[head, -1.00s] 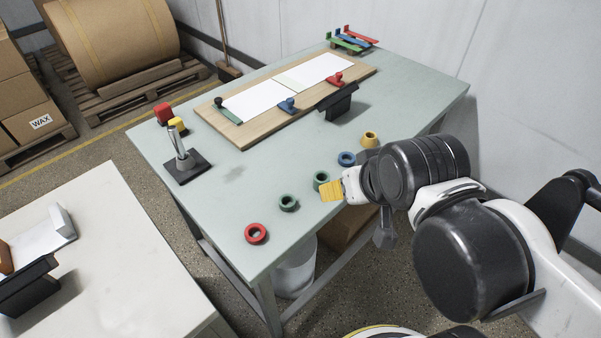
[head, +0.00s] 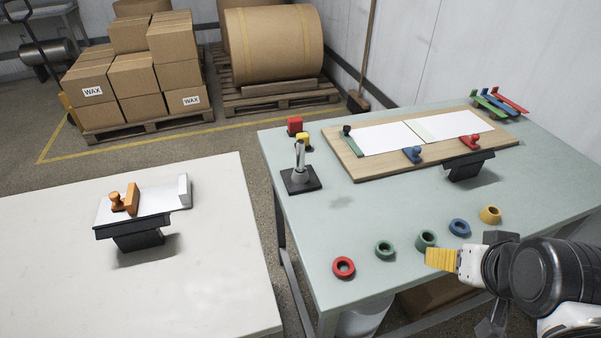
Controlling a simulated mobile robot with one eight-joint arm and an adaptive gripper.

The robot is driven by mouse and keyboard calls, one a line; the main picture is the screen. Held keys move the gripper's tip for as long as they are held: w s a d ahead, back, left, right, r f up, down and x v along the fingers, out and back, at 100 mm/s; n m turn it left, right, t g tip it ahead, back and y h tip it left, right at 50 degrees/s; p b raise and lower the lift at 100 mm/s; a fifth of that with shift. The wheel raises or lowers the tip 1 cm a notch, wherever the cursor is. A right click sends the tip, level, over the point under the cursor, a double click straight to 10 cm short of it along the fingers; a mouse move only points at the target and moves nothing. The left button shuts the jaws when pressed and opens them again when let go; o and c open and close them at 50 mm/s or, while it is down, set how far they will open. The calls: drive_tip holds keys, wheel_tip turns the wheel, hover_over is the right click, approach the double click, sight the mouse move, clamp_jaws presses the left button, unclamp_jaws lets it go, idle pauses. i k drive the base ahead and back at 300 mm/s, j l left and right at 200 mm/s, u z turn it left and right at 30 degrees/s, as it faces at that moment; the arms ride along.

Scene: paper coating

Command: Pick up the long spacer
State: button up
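Several ring-shaped spacers stand in a row along the front of the green table (head: 330,215): a red ring (head: 344,267), a low green ring (head: 384,249), a green ring that looks taller (head: 426,239), a blue ring (head: 459,228) and a yellow tapered ring (head: 490,214). The taller green ring looks like the longest spacer, but I cannot be sure. My gripper (head: 443,259) shows a yellow ribbed end in front of and just right of the taller green ring. It appears apart from the rings. The fingers' opening is not clear from this angle.
A metal post on a black base (head: 300,180) stands at the table's left. A wooden board (head: 366,169) with white sheets lies behind the rings. Red and yellow blocks (head: 295,126) sit at the back left. A white table (head: 215,285) stands left across a gap.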

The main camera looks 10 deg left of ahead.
sight(426, 239)
drive_tip(key=k+j+z, duration=0.1)
drive_tip(key=k+z, duration=0.55)
drive_tip(key=z, duration=0.2)
drive_tip(key=k+l+z, duration=0.1)
drive_tip(key=k+z, duration=0.3)
drive_tip(key=i, duration=0.1)
